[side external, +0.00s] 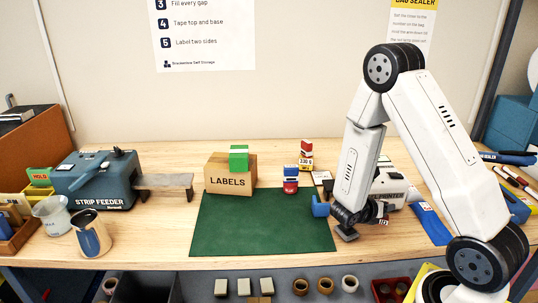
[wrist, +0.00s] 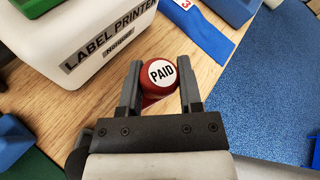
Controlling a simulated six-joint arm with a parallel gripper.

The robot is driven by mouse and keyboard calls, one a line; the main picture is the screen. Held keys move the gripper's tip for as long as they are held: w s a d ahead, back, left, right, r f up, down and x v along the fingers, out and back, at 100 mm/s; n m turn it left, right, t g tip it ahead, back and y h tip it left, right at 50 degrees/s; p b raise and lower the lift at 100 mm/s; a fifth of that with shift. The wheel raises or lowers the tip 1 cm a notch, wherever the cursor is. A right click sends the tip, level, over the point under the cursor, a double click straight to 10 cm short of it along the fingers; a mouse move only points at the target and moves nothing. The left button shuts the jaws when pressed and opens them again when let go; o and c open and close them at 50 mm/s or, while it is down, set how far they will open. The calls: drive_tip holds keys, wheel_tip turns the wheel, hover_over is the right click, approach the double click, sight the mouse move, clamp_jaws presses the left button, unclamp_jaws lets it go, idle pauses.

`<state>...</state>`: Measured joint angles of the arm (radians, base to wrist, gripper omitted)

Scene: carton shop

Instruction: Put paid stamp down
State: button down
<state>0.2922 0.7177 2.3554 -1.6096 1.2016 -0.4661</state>
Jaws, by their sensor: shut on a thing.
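The paid stamp has a round red knob with a white cap reading PAID. In the wrist view the paid stamp (wrist: 162,75) sits between the two dark fingers of my gripper (wrist: 160,88), which is shut on the knob. The stamp's lower part is mostly hidden under the knob. In the side view my gripper (side external: 376,211) is low over the table, in front of the label printer. The stamp is small and partly covered there. I cannot tell whether its base touches the wood.
The label printer (wrist: 92,48) stands close by my gripper. A blue strip (wrist: 197,32) and a blue mat (wrist: 262,100) lie near.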

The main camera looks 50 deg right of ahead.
drive_tip(key=shift+f, duration=1.75)
drive_tip(key=shift+f, duration=0.15)
drive_tip(key=c, duration=0.5)
unclamp_jaws()
drive_tip(key=shift+c, duration=0.2)
drive_tip(key=shift+r, duration=0.2)
drive_tip(key=v, duration=1.2)
drive_tip(key=shift+s, duration=0.1)
